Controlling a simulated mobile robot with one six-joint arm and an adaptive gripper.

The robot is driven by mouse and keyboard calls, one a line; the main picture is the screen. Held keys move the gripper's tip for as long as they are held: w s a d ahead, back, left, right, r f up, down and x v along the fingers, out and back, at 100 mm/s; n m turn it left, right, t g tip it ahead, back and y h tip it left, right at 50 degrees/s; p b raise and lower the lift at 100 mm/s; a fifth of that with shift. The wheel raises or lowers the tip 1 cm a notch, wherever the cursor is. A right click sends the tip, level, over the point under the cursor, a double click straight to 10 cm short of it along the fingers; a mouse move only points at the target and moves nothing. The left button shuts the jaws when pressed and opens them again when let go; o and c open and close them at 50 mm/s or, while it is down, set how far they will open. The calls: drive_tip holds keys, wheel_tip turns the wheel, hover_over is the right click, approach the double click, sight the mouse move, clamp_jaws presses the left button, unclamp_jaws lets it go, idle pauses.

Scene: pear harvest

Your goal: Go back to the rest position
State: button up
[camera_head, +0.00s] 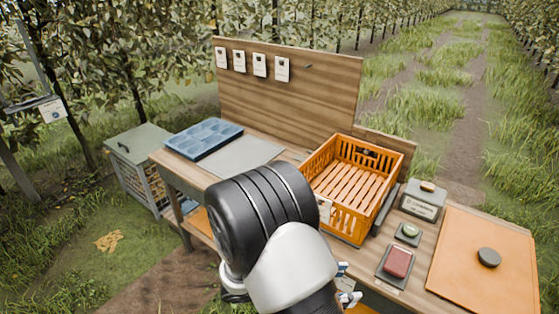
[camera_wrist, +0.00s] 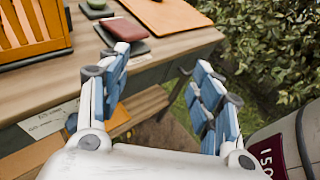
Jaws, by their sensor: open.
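My gripper (camera_wrist: 160,88) is open and empty in the wrist view, its blue-padded fingers spread apart. It hangs beside the front edge of the wooden bench (camera_wrist: 165,62), with grass and the lower shelf behind it. In the head view my black and white arm reaches over the front of the bench and hides part of it. Only bits of the gripper (camera_head: 347,290) show there, low beside the arm. The orange crate (camera_head: 345,219) stands on the bench behind the arm and looks empty apart from a small dark item at its far end.
A blue tray (camera_head: 204,138) lies at the bench's left. A red pad (camera_head: 397,262), green item (camera_head: 409,231), grey box (camera_head: 424,200) and orange board (camera_head: 485,262) with a dark disc are at the right. A tall back panel (camera_head: 290,85) rises behind. A slatted bin (camera_head: 140,165) stands left.

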drive_tip(key=s+r+m+t+y, duration=0.2)
drive_tip(key=s+r+m+y, duration=1.2)
drive_tip(key=r+m, duration=0.5)
drive_tip(key=shift+s+a+r+m+t, duration=0.3)
drive_tip(key=shift+s+m, duration=0.4)
drive_tip(key=shift+s, duration=0.55)
